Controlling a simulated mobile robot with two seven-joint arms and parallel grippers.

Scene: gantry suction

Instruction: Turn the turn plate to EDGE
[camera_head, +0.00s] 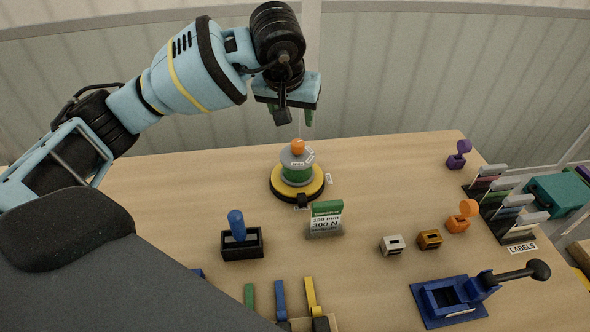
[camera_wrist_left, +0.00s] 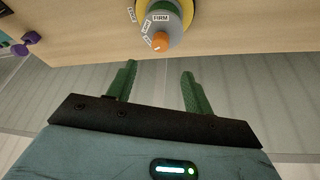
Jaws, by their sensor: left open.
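The turn plate (camera_head: 313,189) is a yellow disc on a black round base near the back middle of the table. A grey and green round body with an orange knob (camera_head: 298,146) stands on it. Small white labels sit on the body and around the base. In the left wrist view the turn plate (camera_wrist_left: 140,8) is partly cut off at the top, with the knob (camera_wrist_left: 160,41) nearest; one label reads FIRM, and another looks like EDGE. My left gripper (camera_head: 293,116) is open and empty above and behind the knob, apart from it. My right gripper is out of view.
A card reading 150 mm 300 N (camera_head: 326,218) stands in front of the plate. A blue-handled tool sits in a black box (camera_head: 242,244). A blue press (camera_head: 448,302), small blocks (camera_head: 392,245) and a label rack (camera_head: 505,215) are to the right. Table left of the plate is clear.

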